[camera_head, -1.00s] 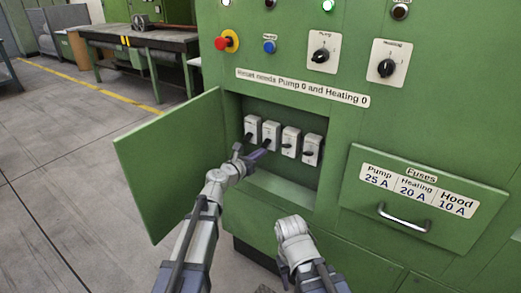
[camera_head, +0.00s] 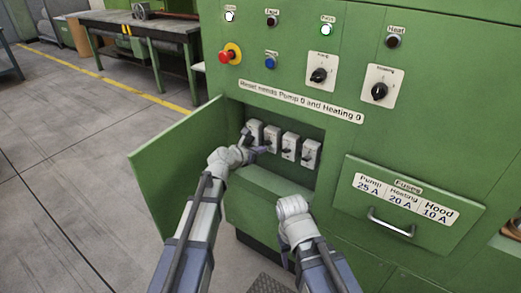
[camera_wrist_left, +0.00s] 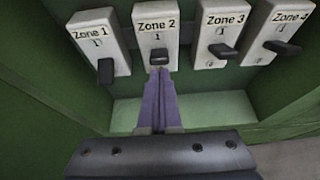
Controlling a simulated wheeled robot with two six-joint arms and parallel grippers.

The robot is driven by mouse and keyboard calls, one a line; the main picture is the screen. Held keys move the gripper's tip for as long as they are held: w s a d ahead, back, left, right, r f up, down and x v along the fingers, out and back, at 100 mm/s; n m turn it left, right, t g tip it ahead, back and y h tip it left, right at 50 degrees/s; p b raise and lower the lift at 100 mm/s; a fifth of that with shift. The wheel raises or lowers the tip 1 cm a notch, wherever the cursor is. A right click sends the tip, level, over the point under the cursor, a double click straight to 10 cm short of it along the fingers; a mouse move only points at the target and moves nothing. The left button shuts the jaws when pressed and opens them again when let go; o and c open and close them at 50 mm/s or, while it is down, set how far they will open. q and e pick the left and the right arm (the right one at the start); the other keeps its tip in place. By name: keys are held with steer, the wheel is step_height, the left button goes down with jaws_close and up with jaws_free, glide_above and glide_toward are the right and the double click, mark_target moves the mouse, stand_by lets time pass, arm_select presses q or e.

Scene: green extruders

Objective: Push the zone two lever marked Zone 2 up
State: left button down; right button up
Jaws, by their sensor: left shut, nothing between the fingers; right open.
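The Zone 2 switch (camera_wrist_left: 157,35) is a white box with a dark lever (camera_wrist_left: 159,57), second from left in a recess of the green cabinet. In the head view it also shows (camera_head: 272,135). My left gripper (camera_wrist_left: 158,72) is shut and empty. Its purple fingertips are at the lower edge of the Zone 2 lever and overlap it in the picture; I cannot tell whether they touch. In the head view my left gripper (camera_head: 262,149) reaches into the recess. My right arm's rounded wrist shows lower, before the cabinet, but its fingers cannot be seen.
Zone 1 (camera_wrist_left: 97,42) stands to the left, Zone 3 (camera_wrist_left: 218,33) and Zone 4 (camera_wrist_left: 276,32) to the right; their levers stick out close by. An open green door (camera_head: 175,165) borders the recess at left. A fuse drawer (camera_head: 365,225) is at lower right.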

arm_select(q)
steer(key=shift+r, duration=0.15)
steer(key=shift+w+r+p, duration=0.15)
steer(key=shift+r+p, duration=0.5)
steer(key=shift+p, duration=0.2)
step_height(320, 180, down, 4)
steer(key=s+b, duration=0.2)
steer(key=b, duration=0.2)
steer(key=s+a+r+p, duration=0.4)
steer(key=s+r+p, duration=0.2)
steer(key=r+p, duration=0.1)
steer(key=shift+a, duration=0.2)
